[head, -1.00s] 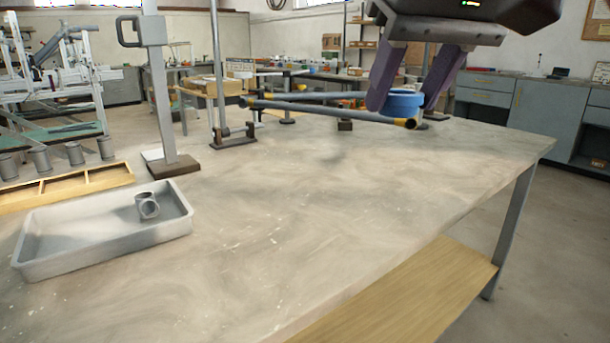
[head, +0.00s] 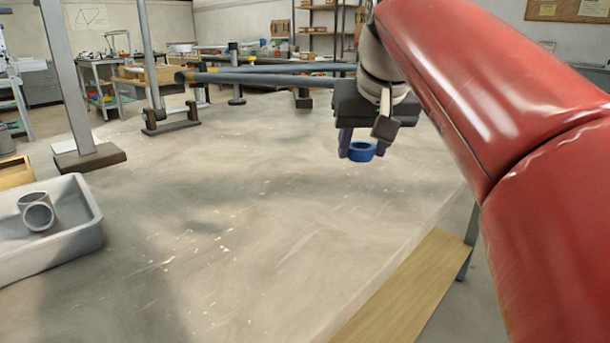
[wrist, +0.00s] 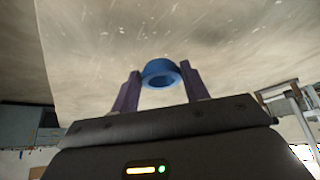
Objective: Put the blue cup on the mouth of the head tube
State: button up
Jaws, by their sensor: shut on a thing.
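The blue cup (head: 361,152) is a short ring-like piece with a round opening. My gripper (head: 361,147) is shut on it, and its purple fingers hold it from two sides above the bench. The wrist view shows the cup (wrist: 160,74) between the fingertips of my gripper (wrist: 161,82). Blue-grey frame tubes (head: 270,77) lie in the jig behind, apart from the cup. I cannot tell which part is the head tube's mouth.
A grey tray (head: 75,230) with a metal tube fitting (head: 37,211) is at the left. A post on a dark base (head: 90,159) and jig stands (head: 171,120) stand farther back. The bench top (head: 230,230) is bare in the middle; its right edge drops to a wooden shelf (head: 410,290).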

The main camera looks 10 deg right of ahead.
jog(key=d+f, duration=0.1)
jog(key=w+d+f, duration=0.1)
jog(key=shift+d+f+m, duration=0.25)
jog(key=shift+f+m, duration=0.05)
jog(key=w, duration=0.4)
jog(key=w+d+p, duration=0.1)
jog(key=w, duration=0.3)
jog(key=w+d+p, duration=0.1)
jog(key=w, duration=0.3)
jog(key=shift+w+d+r, duration=0.1)
jog(key=shift+w+d, duration=0.1)
jog(key=shift+w, duration=0.1)
jog(key=w, duration=0.2)
jog(key=w+p, duration=0.1)
jog(key=w, duration=0.1)
jog(key=shift+d, duration=0.4)
jog(key=shift+w+f+b, duration=0.25)
jog(key=shift+f+b, duration=0.1)
jog(key=shift+f, duration=0.3)
jog(key=shift+s+f, duration=0.1)
jog(key=shift+f, duration=0.05)
jog(key=shift+f, duration=0.1)
jog(key=o, duration=1)
